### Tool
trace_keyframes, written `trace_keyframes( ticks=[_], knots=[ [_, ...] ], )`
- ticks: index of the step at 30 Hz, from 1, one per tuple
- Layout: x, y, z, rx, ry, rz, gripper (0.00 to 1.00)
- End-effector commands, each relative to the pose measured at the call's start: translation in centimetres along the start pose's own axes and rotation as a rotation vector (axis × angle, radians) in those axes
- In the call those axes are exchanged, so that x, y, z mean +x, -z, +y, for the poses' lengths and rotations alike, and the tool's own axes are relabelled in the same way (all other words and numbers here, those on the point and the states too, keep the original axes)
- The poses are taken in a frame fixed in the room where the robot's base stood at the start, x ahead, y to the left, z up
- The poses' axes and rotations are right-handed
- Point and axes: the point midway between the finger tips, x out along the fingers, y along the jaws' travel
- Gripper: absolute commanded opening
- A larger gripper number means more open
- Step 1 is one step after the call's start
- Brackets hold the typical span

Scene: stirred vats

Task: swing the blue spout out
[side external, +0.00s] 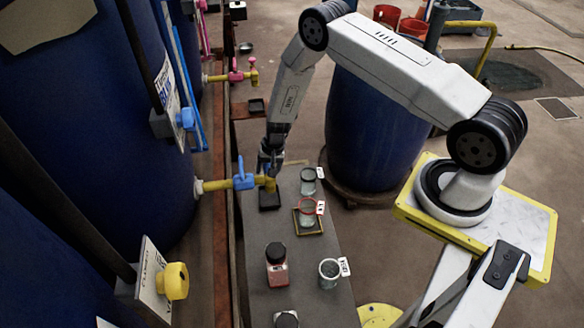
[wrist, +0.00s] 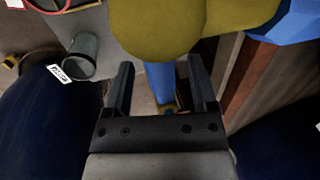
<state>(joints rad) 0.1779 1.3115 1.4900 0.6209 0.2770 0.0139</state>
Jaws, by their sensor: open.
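The blue spout is a yellow pipe (side external: 215,185) coming out of a blue vat, with a blue lever handle (side external: 243,177) and a yellow outlet end (side external: 269,184) over the bench edge. In the wrist view the yellow outlet (wrist: 165,28) looms large at the top, and the blue handle (wrist: 292,24) is at the top right. My gripper (side external: 268,168) points down at the outlet end. In the wrist view my gripper (wrist: 161,80) is open, with a blue bar (wrist: 158,84) between its fingers and a narrow gap visible on each side. The bar's far end is unclear.
The grey bench (side external: 308,268) holds a jar with a red ring (side external: 307,218), another glass jar (side external: 308,183), a red-labelled bottle (side external: 277,265) and a tagged beaker (side external: 329,272). A pink-handled tap (side external: 237,75) is farther back. A blue barrel (side external: 372,130) stands behind the bench.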

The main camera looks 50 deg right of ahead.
Motion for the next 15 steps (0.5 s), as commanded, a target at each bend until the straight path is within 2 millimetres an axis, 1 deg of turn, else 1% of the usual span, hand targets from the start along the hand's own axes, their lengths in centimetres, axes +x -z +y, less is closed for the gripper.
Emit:
trace_keyframes(
  ticks=[6, 7, 8, 9, 11, 12, 13, 14, 15],
  knots=[
    [0.02, 0.00, -0.01, 0.000, 0.000, 0.000, 0.74],
    [0.02, 0.00, -0.01, 0.000, 0.000, 0.000, 0.70],
    [0.02, 0.00, -0.01, 0.000, 0.000, 0.000, 0.61],
    [0.02, 0.00, 0.00, 0.000, 0.000, 0.000, 0.48],
    [0.01, 0.00, 0.00, 0.000, 0.000, 0.000, 0.29],
    [0.01, 0.01, 0.00, 0.000, 0.000, 0.000, 0.16],
    [0.01, 0.01, 0.00, 0.000, 0.000, 0.000, 0.07],
    [0.01, 0.01, 0.00, 0.000, 0.000, 0.000, 0.00],
    [0.00, 0.01, 0.00, 0.000, 0.000, 0.000, 0.00]
  ],
)
